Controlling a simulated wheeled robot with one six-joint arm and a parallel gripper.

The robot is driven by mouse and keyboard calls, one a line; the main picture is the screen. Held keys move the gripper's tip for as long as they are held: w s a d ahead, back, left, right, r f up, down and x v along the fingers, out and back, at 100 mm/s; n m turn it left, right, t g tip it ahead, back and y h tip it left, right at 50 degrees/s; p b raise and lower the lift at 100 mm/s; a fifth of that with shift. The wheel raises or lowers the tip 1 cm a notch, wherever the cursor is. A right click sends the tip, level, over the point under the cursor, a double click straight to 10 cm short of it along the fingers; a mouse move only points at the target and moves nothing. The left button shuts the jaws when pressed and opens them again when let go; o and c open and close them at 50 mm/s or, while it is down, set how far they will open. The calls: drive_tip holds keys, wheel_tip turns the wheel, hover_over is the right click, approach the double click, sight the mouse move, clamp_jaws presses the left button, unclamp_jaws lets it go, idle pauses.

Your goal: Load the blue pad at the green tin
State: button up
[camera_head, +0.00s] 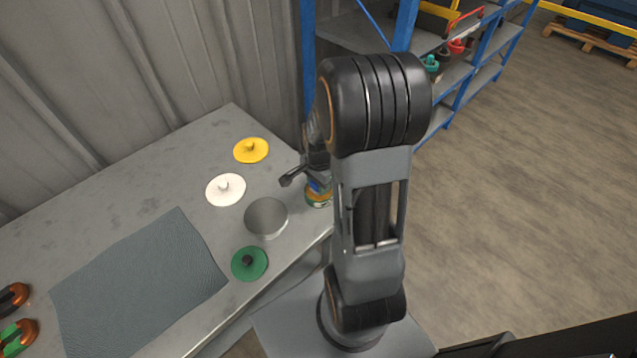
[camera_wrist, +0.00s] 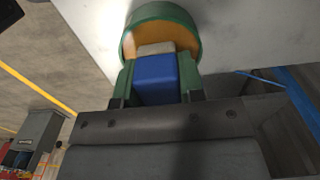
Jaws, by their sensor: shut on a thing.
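The green tin (camera_head: 318,201) stands near the right edge of the bench, partly hidden by my arm. In the wrist view the green tin (camera_wrist: 187,22) shows a round green wall and an orange inside. My gripper (camera_head: 311,182) is at the tin. It is shut on the blue pad (camera_wrist: 157,82), which lies between the fingers (camera_wrist: 157,92) with its far end at the tin's opening. A beige piece (camera_wrist: 155,48) shows just beyond the pad; I cannot tell whether it is part of it. I cannot tell whether the pad touches the tin.
A grey round tin (camera_head: 266,216) stands left of the green tin. Green (camera_head: 249,263), white (camera_head: 225,189) and yellow (camera_head: 251,150) knobbed discs lie nearby. A grey mat (camera_head: 140,285) covers the bench's front left. A blue-framed shelf (camera_head: 465,85) stands behind my arm.

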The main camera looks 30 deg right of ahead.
drive_tip(key=shift+f+b, duration=0.4)
drive_tip(key=shift+f, duration=0.2)
idle(1.5)
drive_tip(key=shift+r, duration=0.1)
drive_tip(key=shift+r+p, duration=2.95)
drive_tip(key=shift+r, duration=0.55)
drive_tip(key=shift+f, duration=0.1)
